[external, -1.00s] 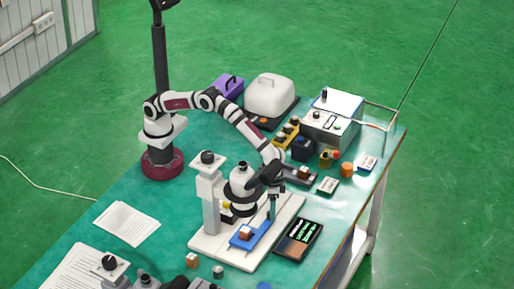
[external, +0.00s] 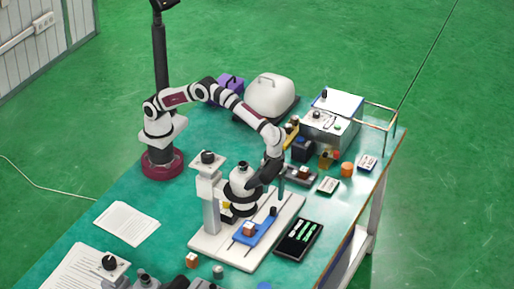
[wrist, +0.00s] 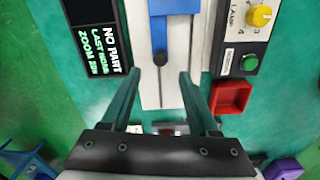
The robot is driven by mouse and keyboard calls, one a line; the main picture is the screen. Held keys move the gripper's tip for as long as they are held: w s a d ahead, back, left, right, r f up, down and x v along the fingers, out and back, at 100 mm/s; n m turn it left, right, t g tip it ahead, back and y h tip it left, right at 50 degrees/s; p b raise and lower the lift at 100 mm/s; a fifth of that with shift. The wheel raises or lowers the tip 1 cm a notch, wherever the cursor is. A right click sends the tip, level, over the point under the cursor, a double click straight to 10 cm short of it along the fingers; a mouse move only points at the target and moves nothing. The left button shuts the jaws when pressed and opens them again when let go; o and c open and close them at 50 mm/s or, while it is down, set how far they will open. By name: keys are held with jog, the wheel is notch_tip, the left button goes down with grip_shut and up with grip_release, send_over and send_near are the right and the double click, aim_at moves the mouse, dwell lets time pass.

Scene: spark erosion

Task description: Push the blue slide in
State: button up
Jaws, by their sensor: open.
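The blue slide (external: 262,234) lies on the white base plate (external: 213,247) under the microscope (external: 240,180). A small brown part (external: 249,229) sits on it, and a dark knob (external: 273,211) stands at its far right end. In the wrist view the blue slide (wrist: 174,7) and its dark knob (wrist: 160,58) show at top centre, above a narrow slot in the white plate. My gripper (external: 281,190) is just beyond the knob end. In the wrist view my gripper (wrist: 158,75) is open and empty, its teal fingers either side of the slot, apart from the knob.
A dark display (external: 298,240) with green text lies right of the base plate. A panel with a yellow dial (wrist: 262,16) and green button (wrist: 249,63), and a red tray (wrist: 231,96), lie right of the plate in the wrist view. Papers (external: 127,223) lie left.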

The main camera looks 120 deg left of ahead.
jog(key=f, duration=0.6)
jog(key=a+f, duration=0.1)
jog(key=f, duration=0.2)
jog(key=a, duration=0.7)
jog(key=shift+a+r, duration=0.1)
jog(key=shift+r, duration=0.05)
notch_tip(320, 180, up, 16)
jog(key=s+d+f+m+t+y, duration=0.25)
jog(key=s+d+m, duration=0.2)
jog(key=m, duration=0.25)
jog(key=shift+t+y, duration=0.25)
jog(key=shift+y, duration=0.1)
jog(key=x, duration=1.4)
jog(key=shift+w+d, duration=0.15)
jog(key=a, duration=0.4)
jog(key=shift+r, duration=0.35)
jog(key=s+v, duration=0.1)
jog(key=v, duration=1.5)
jog(key=s+a+r+m, duration=0.1)
jog(key=s+r+m, duration=0.1)
jog(key=s, duration=0.6)
jog(key=s+a+r+m+g, duration=0.1)
jog(key=s+a+r+m, duration=0.1)
jog(key=s+m, duration=0.3)
jog(key=s, duration=0.3)
jog(key=shift+g, duration=0.3)
